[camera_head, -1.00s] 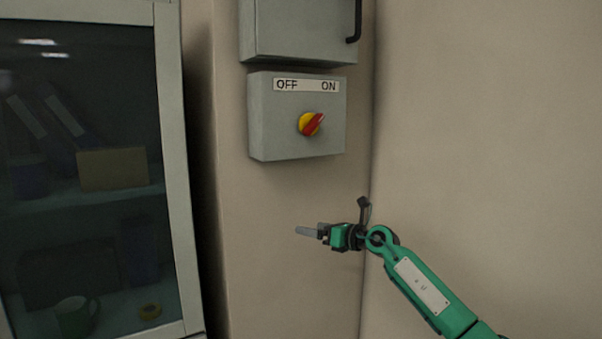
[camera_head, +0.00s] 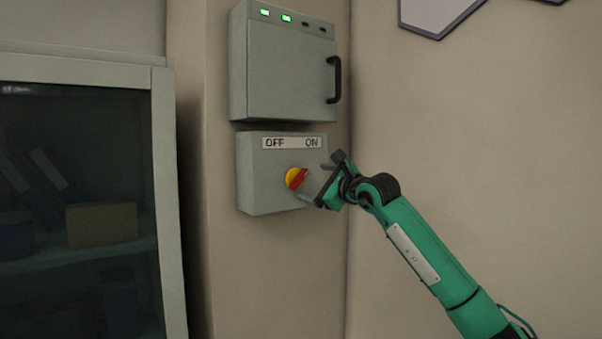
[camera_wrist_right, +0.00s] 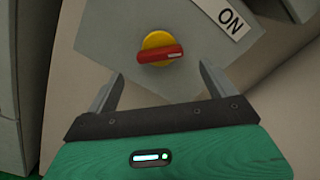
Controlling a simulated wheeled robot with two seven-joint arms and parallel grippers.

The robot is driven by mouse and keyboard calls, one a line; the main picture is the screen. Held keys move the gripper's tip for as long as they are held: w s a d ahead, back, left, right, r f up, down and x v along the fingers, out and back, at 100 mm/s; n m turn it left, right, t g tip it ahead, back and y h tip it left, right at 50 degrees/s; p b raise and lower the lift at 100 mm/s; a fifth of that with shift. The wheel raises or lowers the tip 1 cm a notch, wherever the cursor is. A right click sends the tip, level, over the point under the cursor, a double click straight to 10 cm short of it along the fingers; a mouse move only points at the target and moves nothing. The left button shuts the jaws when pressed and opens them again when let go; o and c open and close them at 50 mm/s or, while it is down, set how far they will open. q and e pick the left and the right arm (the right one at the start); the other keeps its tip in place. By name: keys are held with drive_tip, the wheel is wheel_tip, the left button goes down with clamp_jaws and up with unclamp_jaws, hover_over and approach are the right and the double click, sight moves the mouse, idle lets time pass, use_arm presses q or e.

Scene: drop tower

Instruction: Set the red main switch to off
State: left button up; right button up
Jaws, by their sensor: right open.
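The red main switch (camera_head: 300,177) is a red handle on a yellow round base, on the front of a grey box (camera_head: 255,195). A label above it reads OFF at left and ON at right. The handle tilts up toward the ON side. In the right wrist view the red handle (camera_wrist_right: 160,54) lies ahead of and between the fingertips. My right gripper (camera_head: 314,182) is open, just right of the switch, its two fingers pointing at it. The fingers look apart from the handle. My left gripper is not in view.
A larger grey cabinet (camera_head: 283,75) with green lights and a black handle (camera_head: 335,80) hangs directly above the switch box. A glass-fronted cupboard (camera_head: 163,200) stands at left.

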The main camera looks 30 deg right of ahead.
sight(302, 180)
drive_tip(key=w+p, duration=0.1)
drive_tip(key=w, duration=0.2)
drive_tip(key=w+p, duration=0.1)
drive_tip(key=w, duration=0.2)
drive_tip(key=shift+a+r, duration=0.15)
drive_tip(key=shift+a, duration=0.05)
drive_tip(key=shift+w+a+p, duration=0.1)
drive_tip(key=shift+w+p, duration=0.3)
drive_tip(key=shift+w, duration=0.1)
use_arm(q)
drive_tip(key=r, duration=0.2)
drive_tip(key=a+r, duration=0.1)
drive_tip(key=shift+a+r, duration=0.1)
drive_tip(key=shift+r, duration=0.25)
use_arm(e)
drive_tip(key=c, duration=1)
